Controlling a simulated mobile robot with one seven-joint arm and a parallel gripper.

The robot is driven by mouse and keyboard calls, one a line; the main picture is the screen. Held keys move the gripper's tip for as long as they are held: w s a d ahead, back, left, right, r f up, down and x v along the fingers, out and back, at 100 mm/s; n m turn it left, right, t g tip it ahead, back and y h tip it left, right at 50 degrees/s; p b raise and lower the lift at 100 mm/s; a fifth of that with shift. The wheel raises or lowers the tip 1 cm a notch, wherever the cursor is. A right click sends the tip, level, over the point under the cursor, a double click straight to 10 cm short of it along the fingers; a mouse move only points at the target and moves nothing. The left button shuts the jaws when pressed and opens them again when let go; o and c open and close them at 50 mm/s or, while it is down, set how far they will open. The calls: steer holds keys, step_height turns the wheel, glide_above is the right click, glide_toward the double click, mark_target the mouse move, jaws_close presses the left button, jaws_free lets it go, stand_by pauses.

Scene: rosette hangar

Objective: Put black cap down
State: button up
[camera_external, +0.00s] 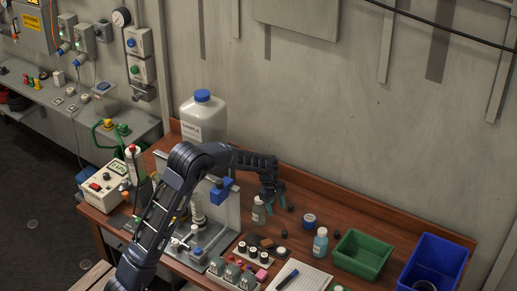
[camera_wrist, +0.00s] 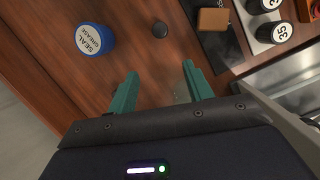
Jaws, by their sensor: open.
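A small round black cap (camera_wrist: 160,30) lies on the brown wooden bench in the wrist view, beyond my fingertips and apart from them. What looks like the same cap (camera_external: 284,234) shows in the external view. A second small dark round thing (camera_external: 291,208) is to the right of my fingers there; I cannot make out what it is. My gripper (camera_external: 271,198) has green fingers and is above the back part of the bench. In the wrist view my gripper (camera_wrist: 160,84) is open, its fingers well apart, with no cap between them.
A tin marked seal grease (camera_wrist: 95,39) stands left of the cap; a brown block (camera_wrist: 213,19) lies to its right. A small bottle (camera_external: 258,212) stands close to my fingers. A blue-capped bottle (camera_external: 320,243), green bin (camera_external: 362,254) and blue bin (camera_external: 436,262) stand to the right.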

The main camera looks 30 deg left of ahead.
mark_target(285, 232)
steer(key=shift+n+g+h, duration=0.4)
steer(key=shift+n+h, duration=0.1)
steer(key=shift+h, duration=0.1)
steer(key=x, duration=0.7)
steer(key=d+x, duration=0.1)
steer(key=x, duration=0.3)
steer(key=shift+s+r, duration=0.15)
steer(key=shift+s, duration=0.15)
jaws_close()
steer(key=shift+r, duration=0.15)
